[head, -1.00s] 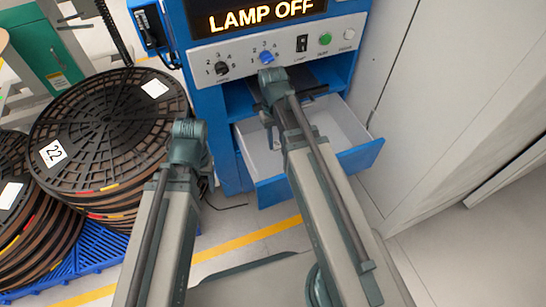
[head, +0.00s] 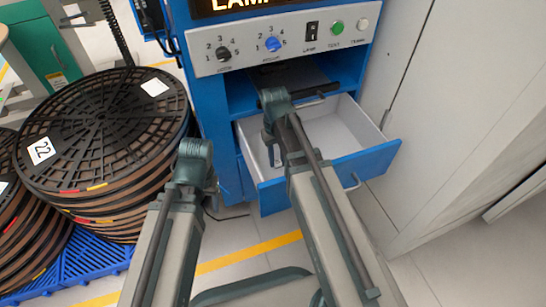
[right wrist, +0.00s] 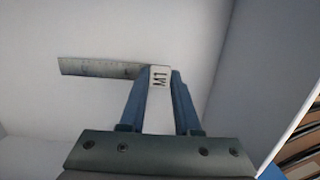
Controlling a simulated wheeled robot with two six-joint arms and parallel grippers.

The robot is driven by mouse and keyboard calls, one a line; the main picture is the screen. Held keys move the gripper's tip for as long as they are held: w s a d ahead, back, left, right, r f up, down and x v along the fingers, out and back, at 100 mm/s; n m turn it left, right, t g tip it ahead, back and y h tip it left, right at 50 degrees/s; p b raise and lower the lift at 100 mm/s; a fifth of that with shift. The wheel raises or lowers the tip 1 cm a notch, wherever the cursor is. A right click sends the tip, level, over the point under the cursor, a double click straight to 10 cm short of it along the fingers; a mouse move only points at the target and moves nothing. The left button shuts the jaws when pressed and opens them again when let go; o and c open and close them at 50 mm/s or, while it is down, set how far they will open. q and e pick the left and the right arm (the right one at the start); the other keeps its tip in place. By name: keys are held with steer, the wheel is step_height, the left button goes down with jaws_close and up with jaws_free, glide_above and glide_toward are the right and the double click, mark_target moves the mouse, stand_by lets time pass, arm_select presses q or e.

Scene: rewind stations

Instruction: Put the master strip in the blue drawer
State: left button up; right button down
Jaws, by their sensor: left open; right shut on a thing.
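The blue drawer (head: 375,164) is pulled out below the blue station, with a pale, bare interior. My right gripper (head: 270,150) reaches down into it, partly hidden behind my arm. In the right wrist view, my right gripper (right wrist: 160,72) is shut on the white, marked end of the master strip (right wrist: 95,67). The thin grey strip sticks out to the left, over the pale drawer interior. I cannot tell whether it touches the drawer floor. My left gripper (head: 212,192) is open outside the drawer, to its left, mostly hidden behind its own wrist.
The station's control panel (head: 280,45) with knobs and buttons is above the drawer. Stacked black reels (head: 100,130) stand on a blue pallet (head: 85,255) at the left. A tall pale cabinet (head: 450,120) stands close on the right. A yellow line (head: 250,249) crosses the floor.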

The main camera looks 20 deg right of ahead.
steer(key=shift+w+a, duration=0.2)
steer(key=shift+w, duration=0.35)
steer(key=shift+w+a, duration=0.15)
steer(key=shift+w, duration=0.4)
steer(key=shift+f+b, duration=0.6)
steer(key=shift+f, duration=0.2)
steer(key=c, duration=0.6)
jaws_free()
steer(key=shift+r, duration=0.15)
